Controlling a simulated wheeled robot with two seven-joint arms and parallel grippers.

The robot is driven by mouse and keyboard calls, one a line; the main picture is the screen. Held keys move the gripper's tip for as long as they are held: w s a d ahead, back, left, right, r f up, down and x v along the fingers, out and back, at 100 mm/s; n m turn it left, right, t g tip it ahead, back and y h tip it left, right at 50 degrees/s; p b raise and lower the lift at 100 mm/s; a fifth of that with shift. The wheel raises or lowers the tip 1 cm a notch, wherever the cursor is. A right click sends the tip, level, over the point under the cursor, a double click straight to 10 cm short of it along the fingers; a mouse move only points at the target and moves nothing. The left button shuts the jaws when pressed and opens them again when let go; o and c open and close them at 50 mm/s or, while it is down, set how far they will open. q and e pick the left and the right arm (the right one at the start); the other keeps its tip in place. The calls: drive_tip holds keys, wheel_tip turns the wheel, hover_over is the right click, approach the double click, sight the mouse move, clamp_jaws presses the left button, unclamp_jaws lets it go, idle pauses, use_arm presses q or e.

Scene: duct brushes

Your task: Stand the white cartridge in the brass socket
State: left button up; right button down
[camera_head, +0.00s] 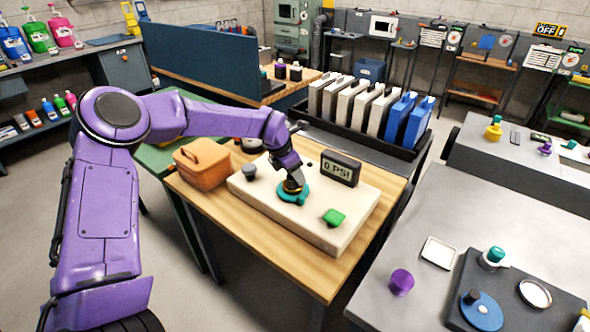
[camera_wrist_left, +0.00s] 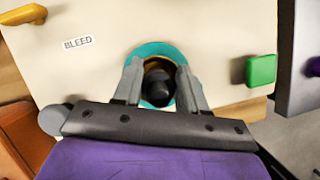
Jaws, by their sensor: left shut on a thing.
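My left gripper (camera_head: 291,180) is over the cream panel (camera_head: 258,200). In the left wrist view, my left gripper (camera_wrist_left: 160,88) is shut on a black-topped piece (camera_wrist_left: 158,86). A brass-yellow ring (camera_wrist_left: 157,63) shows just behind that piece, inside a teal ring (camera_wrist_left: 150,50) on the panel. The teal ring also shows in the head view (camera_head: 293,194). I cannot tell whether the held piece is seated in the brass or just above it, and its lower part is hidden. I cannot make out a white cartridge body there. My right gripper is not in view.
The panel also carries a green block (camera_head: 334,217), a black knob (camera_head: 249,172) and a display (camera_head: 341,168) reading 0 PSI. An orange case (camera_head: 202,164) stands left of it. The grey table (camera_head: 425,295) holds a purple cup (camera_head: 401,282) and a white tray (camera_head: 439,252).

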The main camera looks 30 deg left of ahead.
use_arm(q)
drive_tip(key=shift+s+f+b, duration=0.2)
drive_tip(key=shift+f+b, duration=0.35)
drive_tip(key=shift+f, duration=0.05)
